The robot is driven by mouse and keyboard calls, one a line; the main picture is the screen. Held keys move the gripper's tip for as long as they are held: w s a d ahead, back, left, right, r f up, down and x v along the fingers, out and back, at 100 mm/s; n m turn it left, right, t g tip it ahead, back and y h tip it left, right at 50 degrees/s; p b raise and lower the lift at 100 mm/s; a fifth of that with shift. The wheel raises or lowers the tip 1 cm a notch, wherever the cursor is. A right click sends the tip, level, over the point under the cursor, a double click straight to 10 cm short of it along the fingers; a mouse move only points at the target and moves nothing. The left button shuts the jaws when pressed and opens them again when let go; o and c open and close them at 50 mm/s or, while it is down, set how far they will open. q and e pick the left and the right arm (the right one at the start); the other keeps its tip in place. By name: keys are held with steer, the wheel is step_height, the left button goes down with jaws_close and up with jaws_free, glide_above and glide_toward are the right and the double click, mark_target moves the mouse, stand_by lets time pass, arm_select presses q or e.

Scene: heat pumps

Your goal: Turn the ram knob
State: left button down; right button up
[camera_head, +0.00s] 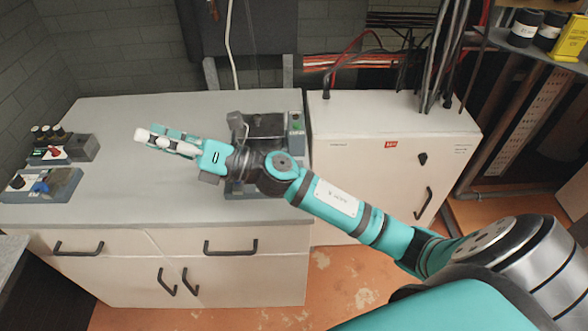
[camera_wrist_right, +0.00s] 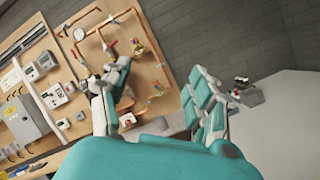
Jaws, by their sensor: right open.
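I cannot tell which control is the ram knob. In the head view, a front control box (camera_head: 62,186) with a blue knob (camera_head: 40,187) sits at the bench's left end. Behind it is another box (camera_head: 48,161) with a red control and several dark knobs (camera_head: 47,133). My right gripper (camera_head: 146,138) is open and empty above the bench, to the right of these boxes and apart from them. In the wrist view its two fingers (camera_wrist_right: 160,78) are spread, with a small box (camera_wrist_right: 245,94) on the bench to their right. My left gripper is not in view.
A machine with a green button (camera_head: 297,125) stands on the grey bench (camera_head: 130,115), partly behind my right arm. A white cabinet (camera_head: 350,150) adjoins the bench. In the wrist view a wooden panel (camera_wrist_right: 160,45) carries copper pipes and meters.

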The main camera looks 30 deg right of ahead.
steer(key=s+a+f+n+g, duration=0.2)
steer(key=a+f+n+g, duration=0.1)
steer(key=n+g, duration=0.8)
steer(key=d+f+n+g+h, duration=0.1)
steer(key=d+f+n+h, duration=0.45)
steer(key=n, duration=0.25)
steer(key=w+d+r+n+g+h, duration=0.15)
steer(key=d+h, duration=1.05)
steer(key=d, duration=1.3)
steer(key=shift+n, duration=0.45)
steer(key=f+p, duration=0.2)
steer(key=f, duration=0.6)
steer(key=f+p, duration=0.2)
steer(key=f, duration=0.7)
steer(key=shift+s+a+f+p, duration=0.15)
steer(key=shift+s+f+p, duration=0.05)
steer(key=shift+p, duration=0.1)
steer(key=c, duration=1.1)
steer(key=shift+c, duration=0.2)
